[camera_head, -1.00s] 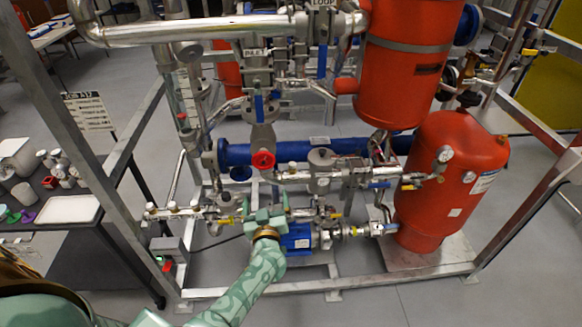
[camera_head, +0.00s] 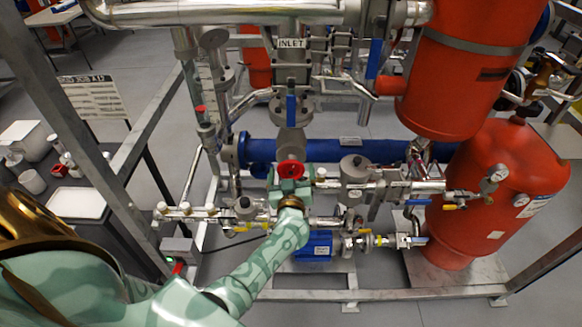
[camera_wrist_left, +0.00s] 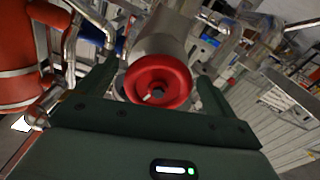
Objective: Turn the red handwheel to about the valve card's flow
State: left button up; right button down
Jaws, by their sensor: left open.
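The red handwheel (camera_head: 291,170) sits at the end of a grey valve body below the pipe marked INLET in the head view. In the left wrist view the handwheel (camera_wrist_left: 157,82) faces me, lying between my two spread fingers with a gap on each side. My left gripper (camera_head: 290,180) is open, just in front of the wheel and partly over its lower part. The fingers (camera_wrist_left: 155,85) do not visibly touch the rim. A card (camera_head: 92,95) with dark lettering stands at the left; its text is too small to read. My right gripper is not in view.
A red tank (camera_head: 510,190) and a red vessel (camera_head: 465,75) stand to the right. A blue pipe (camera_head: 350,150) runs behind the wheel, and a blue pump motor (camera_head: 313,246) sits below. Steel frame bars enclose the skid. A white tray (camera_head: 77,203) lies at the left.

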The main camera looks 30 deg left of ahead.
pick_arm(q)
jog(key=shift+r, duration=0.1)
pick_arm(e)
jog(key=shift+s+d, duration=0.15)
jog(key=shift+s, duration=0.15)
pick_arm(q)
jog(key=c, duration=1)
jog(key=shift+o, duration=0.2)
jog(key=shift+n, duration=0.4)
jog(key=n, duration=0.2)
jog(key=shift+d+n, duration=0.1)
jog(key=shift+n, duration=0.2)
jog(key=n, duration=0.3)
jog(key=shift+d+n, duration=0.1)
jog(key=shift+n, duration=0.3)
jog(key=n, duration=0.3)
jog(key=shift+r, duration=0.1)
jog(key=shift+r+n, duration=0.1)
jog(key=shift+n, duration=2.1)
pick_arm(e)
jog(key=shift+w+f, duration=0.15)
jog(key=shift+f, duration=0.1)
